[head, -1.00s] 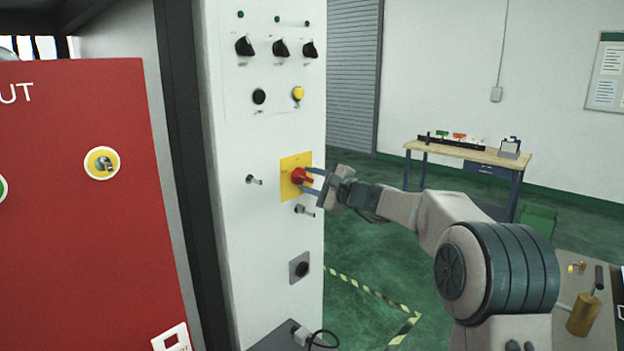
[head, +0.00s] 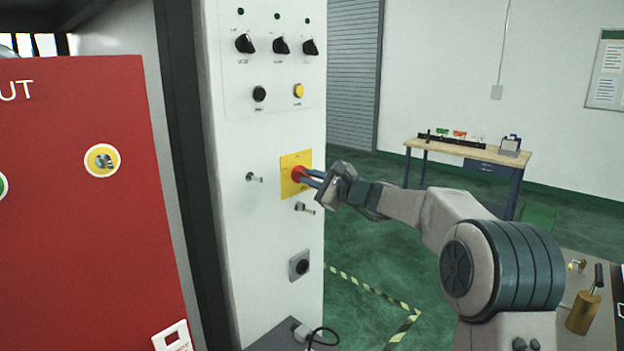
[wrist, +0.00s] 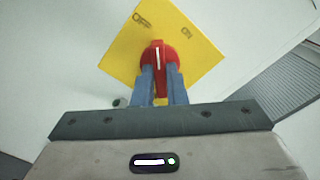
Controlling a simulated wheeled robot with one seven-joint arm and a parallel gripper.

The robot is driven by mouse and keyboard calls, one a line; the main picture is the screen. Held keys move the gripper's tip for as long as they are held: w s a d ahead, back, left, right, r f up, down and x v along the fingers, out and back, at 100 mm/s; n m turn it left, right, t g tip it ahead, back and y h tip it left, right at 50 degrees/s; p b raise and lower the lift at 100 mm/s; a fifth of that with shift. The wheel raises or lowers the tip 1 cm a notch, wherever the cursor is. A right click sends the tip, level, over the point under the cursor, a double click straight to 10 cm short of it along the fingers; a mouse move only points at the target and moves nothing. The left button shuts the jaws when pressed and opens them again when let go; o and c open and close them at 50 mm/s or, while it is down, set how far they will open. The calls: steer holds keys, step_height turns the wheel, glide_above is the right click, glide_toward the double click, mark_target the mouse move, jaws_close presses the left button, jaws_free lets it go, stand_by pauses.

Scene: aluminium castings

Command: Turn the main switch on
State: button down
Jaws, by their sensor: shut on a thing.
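The main switch is a red rotary knob (head: 299,175) on a square yellow plate (head: 289,188) on the white cabinet front. In the wrist view the red knob (wrist: 158,49) has a white line on its handle. That line points between the OFF and ON marks of the yellow plate (wrist: 125,50), somewhat nearer OFF. My gripper (head: 306,178) reaches in from the right. Its two blue fingers (wrist: 161,80) are shut on the knob's handle, one on each side.
Small toggle switches (head: 254,178) (head: 304,208) sit close to the plate. Black selector knobs (head: 281,46), a black button (head: 259,93) and a yellow button (head: 298,91) are above. A red panel (head: 80,230) stands at left. A workbench (head: 470,152) is far behind; green floor lies between.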

steer(key=m+p, duration=0.1)
steer(key=m, duration=0.3)
steer(key=shift+m, duration=0.3)
steer(key=m+p, duration=0.2)
steer(key=m, duration=0.2)
steer(key=shift+f, duration=0.1)
steer(key=shift+f+m, duration=0.1)
steer(key=shift+m, duration=0.2)
steer(key=c, duration=1.5)
jaws_free()
steer(key=shift+o, duration=0.2)
steer(key=b+v, duration=0.4)
steer(key=v, duration=1)
steer(key=shift+s+a, duration=0.1)
steer(key=shift+a, duration=0.1)
